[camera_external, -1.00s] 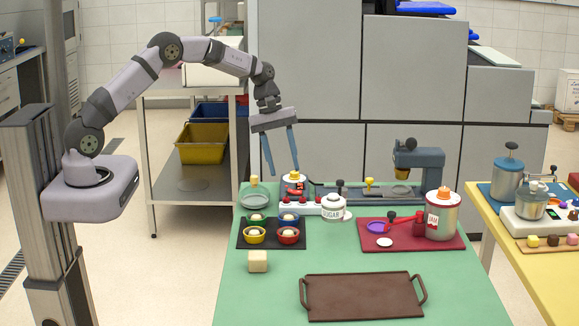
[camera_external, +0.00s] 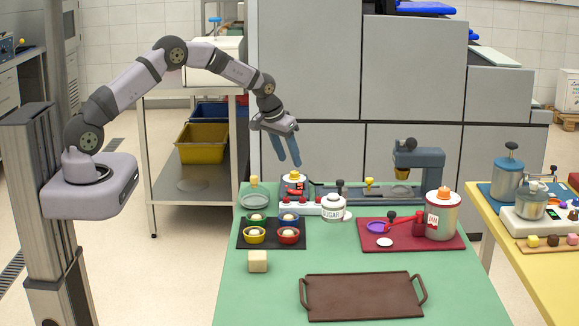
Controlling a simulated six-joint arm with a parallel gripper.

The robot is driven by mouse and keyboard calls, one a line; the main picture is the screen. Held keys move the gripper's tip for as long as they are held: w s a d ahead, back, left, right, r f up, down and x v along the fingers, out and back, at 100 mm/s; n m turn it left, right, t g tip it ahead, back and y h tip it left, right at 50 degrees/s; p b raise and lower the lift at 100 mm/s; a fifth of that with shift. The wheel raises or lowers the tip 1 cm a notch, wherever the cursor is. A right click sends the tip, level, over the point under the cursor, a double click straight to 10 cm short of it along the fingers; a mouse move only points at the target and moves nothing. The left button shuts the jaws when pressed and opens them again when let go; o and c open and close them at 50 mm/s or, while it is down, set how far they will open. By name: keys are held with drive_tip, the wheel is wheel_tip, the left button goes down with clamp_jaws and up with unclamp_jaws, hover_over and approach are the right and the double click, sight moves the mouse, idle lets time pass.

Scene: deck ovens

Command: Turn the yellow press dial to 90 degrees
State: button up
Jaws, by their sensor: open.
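My gripper (camera_external: 291,162) has two blue fingers pointing down, spread apart and empty. It is above the back left of the green table, over a small device with a yellow-orange knob (camera_external: 294,178) on a pale top. That knob may be the yellow press dial, but its angle is too small to read. Another yellow knob (camera_external: 369,183) stands on the long grey-blue machine (camera_external: 355,195) to the right, and a small yellow knob (camera_external: 253,181) stands at the left. The fingertips appear slightly above the device, and I see no contact.
A sugar jar (camera_external: 333,208) stands just in front. A black mat (camera_external: 243,241) holds several coloured bowls at the left. A red board (camera_external: 448,243) bears a jam pot (camera_external: 442,215). A brown tray (camera_external: 360,297) lies at the front.

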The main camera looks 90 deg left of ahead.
sight(294, 172)
drive_tip(key=shift+p+x, duration=0.8)
drive_tip(key=shift+x, duration=1.75)
drive_tip(key=c, duration=1)
